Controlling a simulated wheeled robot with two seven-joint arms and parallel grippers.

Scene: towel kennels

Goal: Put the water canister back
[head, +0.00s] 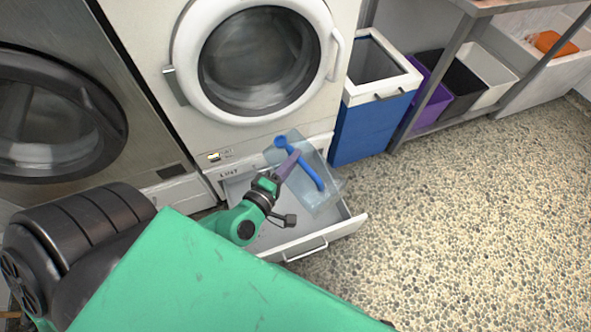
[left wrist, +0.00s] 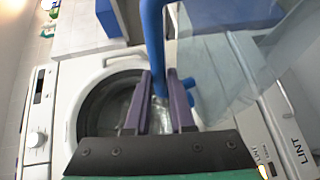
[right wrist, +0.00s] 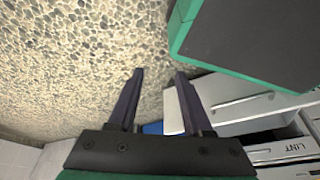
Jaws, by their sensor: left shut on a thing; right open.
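The water canister (head: 322,203) is a translucent pale-blue box with a bright blue handle bar. In the head view it appears tilted over the open drawer (head: 342,232) under the white machine. My left gripper (head: 288,163) is shut on its blue handle. In the left wrist view the handle passes between the fingers (left wrist: 160,76), and the clear canister (left wrist: 225,60) spreads to the right. I cannot tell whether the canister touches the drawer. My right gripper (right wrist: 160,75) is open and empty in the right wrist view, with floor beyond it; the head view does not show it.
The white machine (head: 184,125) has a shut round door, with a "LINT" label beside the drawer. A blue bin (head: 366,132) stands right of it, close to the canister. More bins (head: 455,90) sit under a metal table. Speckled floor (head: 470,220) at right is clear.

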